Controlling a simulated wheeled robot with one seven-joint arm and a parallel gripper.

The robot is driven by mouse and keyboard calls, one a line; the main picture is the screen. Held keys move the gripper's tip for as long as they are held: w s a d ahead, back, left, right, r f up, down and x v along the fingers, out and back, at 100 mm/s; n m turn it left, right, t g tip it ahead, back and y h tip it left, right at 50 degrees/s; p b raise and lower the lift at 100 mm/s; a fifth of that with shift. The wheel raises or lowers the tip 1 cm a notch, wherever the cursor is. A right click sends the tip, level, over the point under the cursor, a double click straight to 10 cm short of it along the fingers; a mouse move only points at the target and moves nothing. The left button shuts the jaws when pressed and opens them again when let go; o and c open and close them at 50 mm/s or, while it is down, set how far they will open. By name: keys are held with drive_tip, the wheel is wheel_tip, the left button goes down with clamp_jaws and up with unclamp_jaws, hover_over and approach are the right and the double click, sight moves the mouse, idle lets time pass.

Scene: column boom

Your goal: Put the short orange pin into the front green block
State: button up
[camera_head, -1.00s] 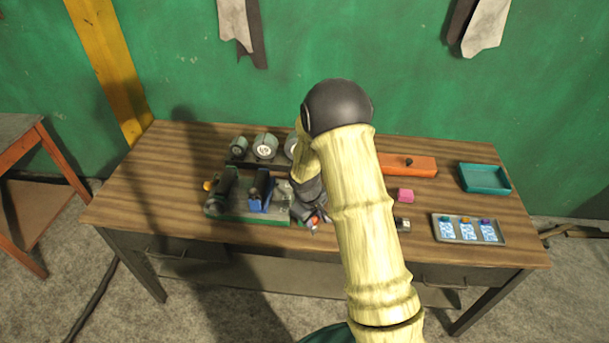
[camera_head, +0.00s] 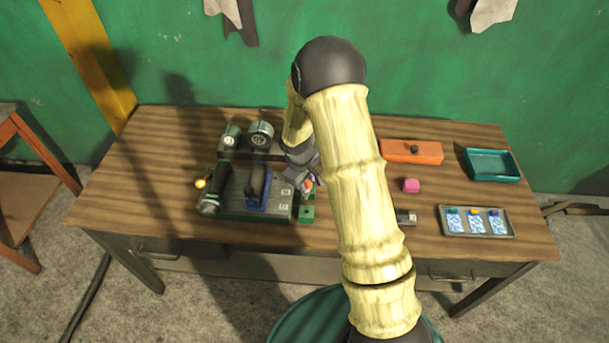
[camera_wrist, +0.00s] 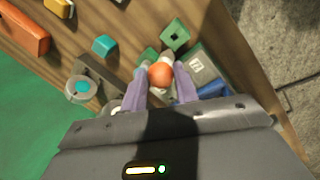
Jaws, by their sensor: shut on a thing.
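The short orange pin (camera_wrist: 161,75) shows its round orange head between my two fingertips in the wrist view. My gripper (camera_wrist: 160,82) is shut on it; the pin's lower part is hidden. In the head view, my gripper (camera_head: 309,184) is just behind the green blocks, with a bit of orange at its tip. The front green block (camera_head: 306,216) shows a dark hole on top; it also shows in the wrist view (camera_wrist: 174,37), beyond the pin. Another green block (camera_wrist: 148,56) lies nearer the pin, partly hidden. I cannot tell the pin's height above it.
A grey fixture board (camera_head: 236,208) with a blue part (camera_head: 257,194) stands close to the left of the blocks. Gauges (camera_head: 261,134) stand behind.

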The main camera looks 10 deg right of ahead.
drive_tip(key=shift+s+r, duration=0.1)
drive_tip(key=shift+s+a+b+x, duration=0.1)
drive_tip(key=shift+a+b+x, duration=0.05)
drive_tip(key=shift+b+x, duration=0.75)
drive_tip(key=shift+s+a+b+x, duration=0.2)
drive_tip(key=shift+b+x, duration=0.4)
drive_tip(key=shift+x, duration=0.5)
drive_tip(key=shift+s+a+b+x, duration=0.1)
drive_tip(key=shift+a+b+x, duration=0.05)
drive_tip(key=shift+b+x, duration=0.75)
drive_tip(key=shift+s+a+b+x, duration=0.1)
drive_tip(key=shift+a+b+x, duration=0.05)
drive_tip(key=shift+b+x, duration=0.65)
drive_tip(key=shift+s+a+b+x, duration=0.15)
drive_tip(key=shift+b+x, duration=0.35)
drive_tip(key=shift+x, duration=0.45)
drive_tip(key=shift+w, duration=0.1)
drive_tip(key=o, duration=1)
drive_tip(key=shift+o, duration=0.2)
drive_tip(key=w+d+b+v, duration=0.1)
drive_tip(key=v, duration=0.7)
drive_tip(key=w+d+r+b+v, duration=0.1)
drive_tip(key=d+b+v, duration=0.1)
drive_tip(key=v, duration=0.7)
hover_over(306, 196)
drive_tip(key=s+a, duration=0.2)
drive_tip(key=a, duration=0.1)
drive_tip(key=shift+d+f, duration=0.15)
drive_tip(key=shift+f, duration=0.2)
